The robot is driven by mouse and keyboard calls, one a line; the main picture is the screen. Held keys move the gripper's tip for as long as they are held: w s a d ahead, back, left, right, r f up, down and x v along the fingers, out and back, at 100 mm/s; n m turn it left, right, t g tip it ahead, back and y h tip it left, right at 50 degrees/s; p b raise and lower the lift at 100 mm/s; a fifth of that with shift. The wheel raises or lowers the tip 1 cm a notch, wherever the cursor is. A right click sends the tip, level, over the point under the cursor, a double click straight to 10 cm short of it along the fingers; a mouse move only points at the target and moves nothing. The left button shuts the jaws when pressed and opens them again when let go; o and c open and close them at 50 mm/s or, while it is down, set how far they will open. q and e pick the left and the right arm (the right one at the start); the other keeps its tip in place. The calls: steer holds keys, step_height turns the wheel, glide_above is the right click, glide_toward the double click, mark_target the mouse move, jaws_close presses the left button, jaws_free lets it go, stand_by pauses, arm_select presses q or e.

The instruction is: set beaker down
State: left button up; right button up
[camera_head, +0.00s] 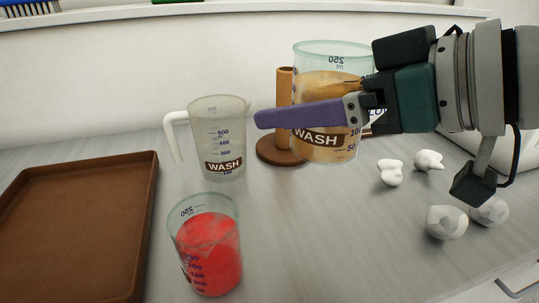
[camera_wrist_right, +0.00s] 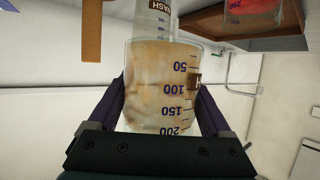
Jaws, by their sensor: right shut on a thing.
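My right gripper (camera_head: 315,113) comes in from the right, its purple fingers around a large glass beaker (camera_head: 335,152) of amber liquid with a WASH label. In the right wrist view the same beaker (camera_wrist_right: 160,85) fills the space between both fingers (camera_wrist_right: 162,100). The beaker stands upright beside a brown post on a round base; whether its bottom touches the counter I cannot tell. A second beaker (camera_head: 210,255) with red contents stands at the front. My left gripper is not in view.
A clear WASH jug (camera_head: 220,140) with a white handle stands left of the brown post (camera_head: 285,82) and its round base (camera_head: 268,150). A brown tray (camera_head: 152,190) lies at the left. White and grey lumps (camera_head: 390,172) lie at the right. The front middle counter (camera_head: 320,240) is clear.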

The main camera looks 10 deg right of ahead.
steer(key=b, duration=0.2)
glide_above(295, 228)
step_height(295, 228, down, 10)
step_height(295, 228, down, 4)
steer(key=shift+b, duration=0.6)
steer(key=shift+f, duration=0.2)
steer(key=o, duration=1.3)
steer(key=shift+c, duration=0.2)
steer(key=shift+r, duration=0.15)
